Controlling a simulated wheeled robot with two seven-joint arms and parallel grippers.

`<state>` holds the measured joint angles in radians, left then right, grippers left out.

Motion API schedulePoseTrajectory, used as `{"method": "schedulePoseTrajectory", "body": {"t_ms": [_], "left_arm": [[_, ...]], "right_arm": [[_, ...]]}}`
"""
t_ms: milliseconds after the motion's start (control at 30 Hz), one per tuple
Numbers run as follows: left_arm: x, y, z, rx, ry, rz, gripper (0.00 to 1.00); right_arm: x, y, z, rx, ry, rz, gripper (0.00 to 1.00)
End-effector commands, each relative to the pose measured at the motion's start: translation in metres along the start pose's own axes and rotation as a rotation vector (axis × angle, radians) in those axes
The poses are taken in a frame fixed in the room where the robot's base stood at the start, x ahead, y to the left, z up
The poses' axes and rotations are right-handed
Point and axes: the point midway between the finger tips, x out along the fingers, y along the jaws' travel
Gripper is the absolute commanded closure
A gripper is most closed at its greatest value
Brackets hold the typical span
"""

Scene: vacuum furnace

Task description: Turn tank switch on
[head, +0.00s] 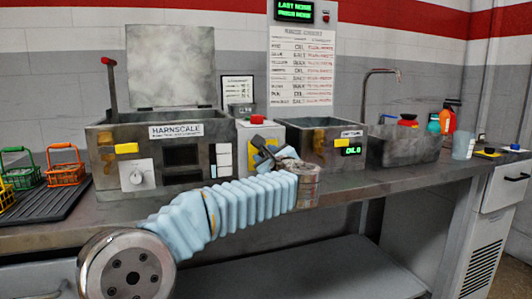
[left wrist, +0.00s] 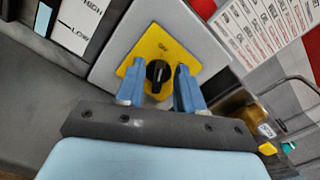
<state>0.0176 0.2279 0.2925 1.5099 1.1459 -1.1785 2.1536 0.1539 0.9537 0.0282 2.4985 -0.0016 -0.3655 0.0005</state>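The tank switch is a black knob (left wrist: 158,74) on a yellow plate (left wrist: 157,52), seen in the left wrist view. Small lettering, too small to read surely, sits above the knob. My left gripper (left wrist: 160,72) is open, with one blue finger on each side of the knob and a visible gap to it. In the head view my left gripper (head: 259,152) is in front of the light grey switch box (head: 244,134) and hides the knob there. My right gripper is not in view.
The Harnscale tank (head: 112,152) with its raised lid stands left of the switch box. A second tank (head: 302,140) with a green display stands to its right, then a sink (head: 398,150). Coloured baskets (head: 65,170) sit on a black rack at the left.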

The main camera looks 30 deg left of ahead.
Motion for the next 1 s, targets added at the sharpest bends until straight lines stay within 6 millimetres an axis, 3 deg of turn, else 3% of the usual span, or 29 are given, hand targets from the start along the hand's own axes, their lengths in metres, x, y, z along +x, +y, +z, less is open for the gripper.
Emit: {"method": "schedulePoseTrajectory", "body": {"t_ms": [300,533,1000], "left_arm": [[0.0026,0.0002,-0.0002,0.001,0.000,0.000,0.64],[0.0024,0.0002,-0.0002,0.001,-0.001,0.000,1.00],[0.0022,-0.0001,-0.0009,0.054,0.000,0.000,1.00]], "right_arm": [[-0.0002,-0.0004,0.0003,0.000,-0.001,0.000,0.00],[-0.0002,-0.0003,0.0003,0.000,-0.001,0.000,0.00],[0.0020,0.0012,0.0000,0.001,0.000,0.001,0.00]]}}
